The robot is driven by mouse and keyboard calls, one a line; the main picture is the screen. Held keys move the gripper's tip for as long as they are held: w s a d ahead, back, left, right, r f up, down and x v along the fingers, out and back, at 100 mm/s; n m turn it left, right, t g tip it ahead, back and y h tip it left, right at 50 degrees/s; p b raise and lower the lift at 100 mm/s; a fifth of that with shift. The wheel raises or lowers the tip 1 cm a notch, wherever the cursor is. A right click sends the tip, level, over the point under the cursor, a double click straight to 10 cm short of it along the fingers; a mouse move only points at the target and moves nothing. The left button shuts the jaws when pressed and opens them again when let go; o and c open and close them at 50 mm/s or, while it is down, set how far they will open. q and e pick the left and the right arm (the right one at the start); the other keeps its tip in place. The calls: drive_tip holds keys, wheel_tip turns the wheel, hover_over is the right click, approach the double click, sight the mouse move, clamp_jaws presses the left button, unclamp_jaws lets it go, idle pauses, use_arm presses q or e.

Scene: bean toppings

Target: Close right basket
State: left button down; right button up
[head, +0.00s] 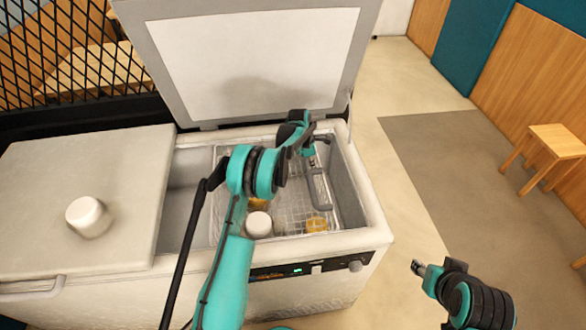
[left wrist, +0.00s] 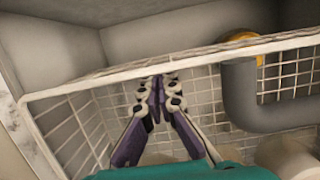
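The chest freezer (head: 352,240) stands open on its right half, with the lid (head: 250,60) raised at the back. Inside is a wire basket (head: 292,208) with a grey handle (head: 318,190). The basket (left wrist: 75,128) and handle (left wrist: 238,95) also show in the left wrist view. My left gripper (head: 316,140) reaches over the basket toward its back right. In the left wrist view its fingertips (left wrist: 160,84) are together at the wire rim; I cannot tell whether wire lies between them. My right gripper (head: 418,268) hangs outside, right of the freezer, too small to read.
A white jar (head: 259,225) and a yellow-topped jar (head: 317,225) sit in the basket area. Another white jar (head: 88,216) stands on the closed left lid (head: 60,180). A wooden stool (head: 556,142) is far right. The floor beside the freezer is clear.

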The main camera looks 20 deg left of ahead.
use_arm(q)
drive_tip(key=w+d, duration=0.4)
drive_tip(key=d, duration=0.3)
drive_tip(key=shift+d, duration=0.15)
drive_tip(key=shift+d+r, duration=0.1)
